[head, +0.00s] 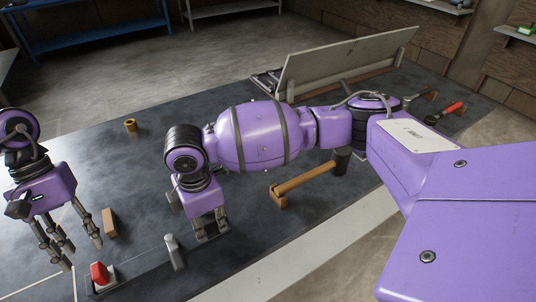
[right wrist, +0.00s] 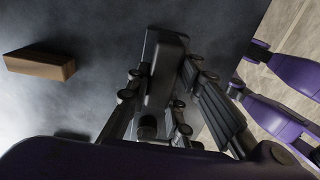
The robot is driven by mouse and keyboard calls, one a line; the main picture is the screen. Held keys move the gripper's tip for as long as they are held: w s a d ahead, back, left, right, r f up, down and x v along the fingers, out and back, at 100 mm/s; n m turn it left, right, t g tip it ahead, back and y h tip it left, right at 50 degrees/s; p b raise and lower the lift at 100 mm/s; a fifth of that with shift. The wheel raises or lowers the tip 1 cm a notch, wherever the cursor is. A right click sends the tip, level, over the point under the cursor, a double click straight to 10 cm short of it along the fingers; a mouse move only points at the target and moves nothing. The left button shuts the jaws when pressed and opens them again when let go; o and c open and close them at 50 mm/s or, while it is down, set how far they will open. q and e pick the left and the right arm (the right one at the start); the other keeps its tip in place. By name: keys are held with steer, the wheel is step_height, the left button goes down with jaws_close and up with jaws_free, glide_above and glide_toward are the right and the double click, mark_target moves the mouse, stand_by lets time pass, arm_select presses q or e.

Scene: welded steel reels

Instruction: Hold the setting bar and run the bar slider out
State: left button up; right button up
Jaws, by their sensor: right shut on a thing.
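My right gripper (head: 212,238) points down at the dark bench, its fingers closed around a dark grey blocky piece (right wrist: 166,62) that shows between them in the right wrist view. I cannot tell whether this piece is the setting bar or its slider. A low dark strip (head: 143,278) runs along the bench beside that gripper. A grey upright metal piece (head: 174,252) stands just left of the gripper, apart from it. My left gripper (head: 66,253) is at the far left with its fingers spread, open and empty.
A red rocker-like part (head: 100,273) sits near the front edge. A wooden block (head: 109,222) lies beside my left gripper and also shows in the right wrist view (right wrist: 40,65).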

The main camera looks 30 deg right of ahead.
steer(key=shift+c, duration=0.7)
steer(key=o, duration=1.5)
steer(key=shift+c, duration=0.2)
steer(key=shift+o, duration=0.5)
steer(key=o, duration=0.3)
steer(key=o, duration=0.4)
steer(key=shift+o, duration=0.5)
steer(key=shift+o, duration=0.9)
